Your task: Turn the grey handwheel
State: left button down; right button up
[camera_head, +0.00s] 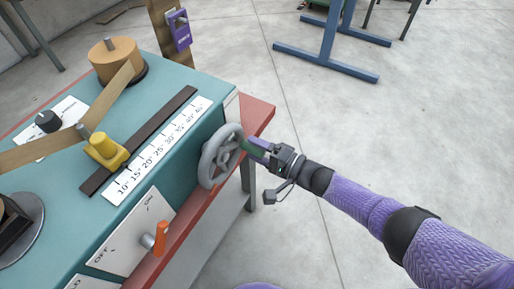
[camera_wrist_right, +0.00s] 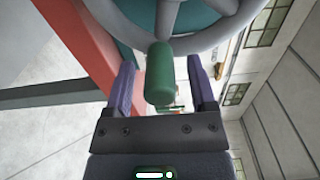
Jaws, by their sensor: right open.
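The grey handwheel (camera_head: 220,156) is mounted on the right side of the teal machine, below the numbered scale. Its rim and spokes also show at the top of the right wrist view (camera_wrist_right: 198,36). A green handle (camera_wrist_right: 159,73) sticks out from the wheel's rim. My right gripper (camera_head: 250,148) is at the wheel's right edge. In the right wrist view its two fingers (camera_wrist_right: 163,84) stand apart on either side of the green handle, with gaps visible at both sides. My left gripper is not in view.
The teal machine top (camera_head: 176,76) carries a yellow slider (camera_head: 105,151), a wooden spool (camera_head: 115,60) and a black knob (camera_head: 47,121). An orange switch lever (camera_head: 160,238) stands out below the wheel. A red ledge (camera_head: 257,116) runs along the machine's base.

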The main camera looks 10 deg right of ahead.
jog(key=shift+d, duration=0.1)
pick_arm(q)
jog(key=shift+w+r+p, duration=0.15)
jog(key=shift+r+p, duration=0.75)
pick_arm(e)
jog(key=v, duration=0.9)
jog(key=shift+s+d, duration=0.25)
jog(key=shift+d, duration=0.05)
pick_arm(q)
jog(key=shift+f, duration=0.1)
